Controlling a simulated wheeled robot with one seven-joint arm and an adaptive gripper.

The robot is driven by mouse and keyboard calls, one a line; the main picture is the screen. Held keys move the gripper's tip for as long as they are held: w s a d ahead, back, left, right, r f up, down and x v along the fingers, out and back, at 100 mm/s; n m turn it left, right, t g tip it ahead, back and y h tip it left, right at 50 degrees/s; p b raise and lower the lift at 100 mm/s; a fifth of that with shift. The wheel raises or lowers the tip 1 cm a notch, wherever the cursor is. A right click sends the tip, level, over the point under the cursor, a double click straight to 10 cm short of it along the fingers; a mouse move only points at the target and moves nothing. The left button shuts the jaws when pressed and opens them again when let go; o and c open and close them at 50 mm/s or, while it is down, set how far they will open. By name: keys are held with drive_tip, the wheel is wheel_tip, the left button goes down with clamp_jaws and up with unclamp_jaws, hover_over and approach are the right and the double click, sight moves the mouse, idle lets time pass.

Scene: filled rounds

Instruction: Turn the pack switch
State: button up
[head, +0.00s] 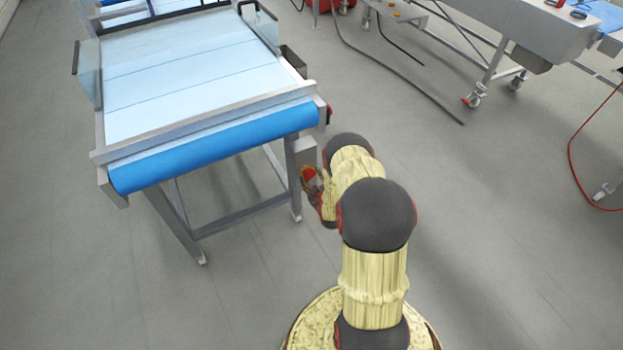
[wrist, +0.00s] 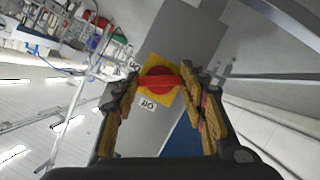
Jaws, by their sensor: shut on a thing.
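The pack switch (wrist: 160,82) is a red rotary knob with a raised bar handle on a yellow plate, mounted on a grey box. In the wrist view its handle lies across the picture between the two fingers. My gripper (wrist: 163,85) is shut on the handle, one finger at each end of it. Small white labels with dark marks sit beside the plate. My arm hides part of the gripper there.
A conveyor (head: 180,70) with a pale belt and blue front roller stands left of my arm. Another wheeled metal frame (head: 500,55) stands at the back right, with cables on the floor. The grey floor (head: 500,220) at right is mostly clear.

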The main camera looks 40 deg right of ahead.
drive_tip(key=shift+d, duration=0.1)
drive_tip(key=shift+m+y, duration=0.5)
drive_tip(key=shift+m, duration=0.3)
drive_tip(key=shift+d+m+y+p, duration=0.1)
drive_tip(key=shift+m+y+p, duration=0.2)
drive_tip(key=shift+m+y, duration=0.7)
drive_tip(key=o, duration=1.2)
drive_tip(key=shift+s+r, duration=0.1)
drive_tip(key=shift+s, duration=0.05)
